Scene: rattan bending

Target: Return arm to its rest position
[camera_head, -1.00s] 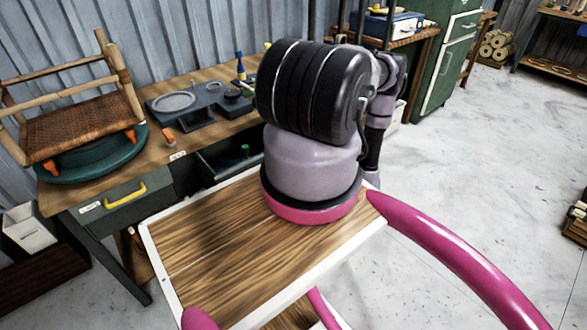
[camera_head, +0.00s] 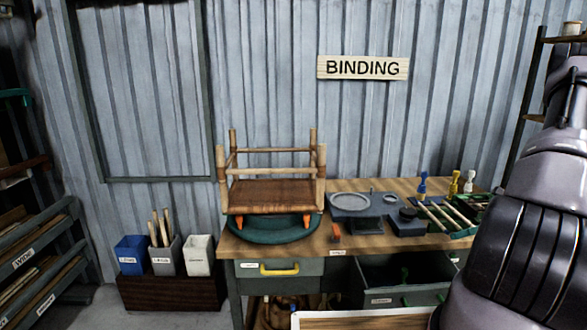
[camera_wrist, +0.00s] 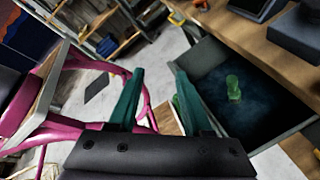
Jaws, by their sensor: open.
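My gripper (camera_wrist: 160,102) shows in the wrist view as two dark green fingers set well apart, with nothing between them. It hangs in the air beside an open drawer (camera_wrist: 268,88) of the bench, which holds a small green object (camera_wrist: 233,88). In the head view my arm (camera_head: 530,220) fills the right edge, and my gripper is out of that picture. The open drawer (camera_head: 410,290) also shows in the head view, under the bench top.
Bins (camera_head: 165,255) stand at left. A pink frame (camera_wrist: 100,68) and pale floor (camera_wrist: 172,45) show in the wrist view.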

